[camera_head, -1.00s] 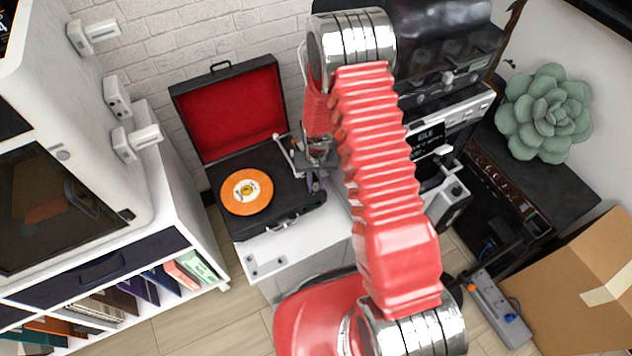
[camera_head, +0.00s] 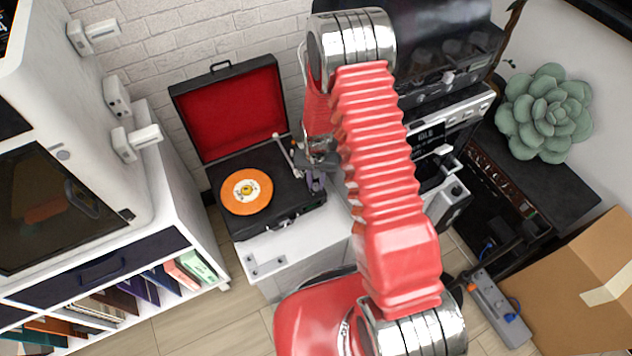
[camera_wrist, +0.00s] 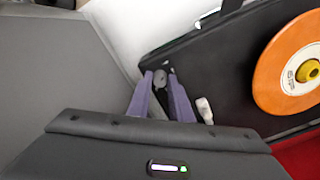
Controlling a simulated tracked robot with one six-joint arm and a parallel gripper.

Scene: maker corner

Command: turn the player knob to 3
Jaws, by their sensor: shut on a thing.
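The record player (camera_head: 262,222) is an open black case with a red-lined lid, an orange record (camera_head: 246,192) and a tonearm (camera_head: 284,150). It stands on a white cabinet. My gripper (camera_head: 316,182) is at the right side of its deck, partly hidden by my arm. In the wrist view, the two purple fingers of my gripper (camera_wrist: 162,92) are closed around a small grey knob (camera_wrist: 160,77) near the deck's edge. The knob's marks and setting cannot be read. The orange record also shows in the wrist view (camera_wrist: 285,90), to the right.
A white part of the tonearm (camera_wrist: 205,110) lies close beside the right finger in the wrist view. A coffee machine (camera_head: 452,120) stands behind my arm, to the right of the player. A succulent (camera_head: 545,112) and a cardboard box (camera_head: 560,290) are farther right.

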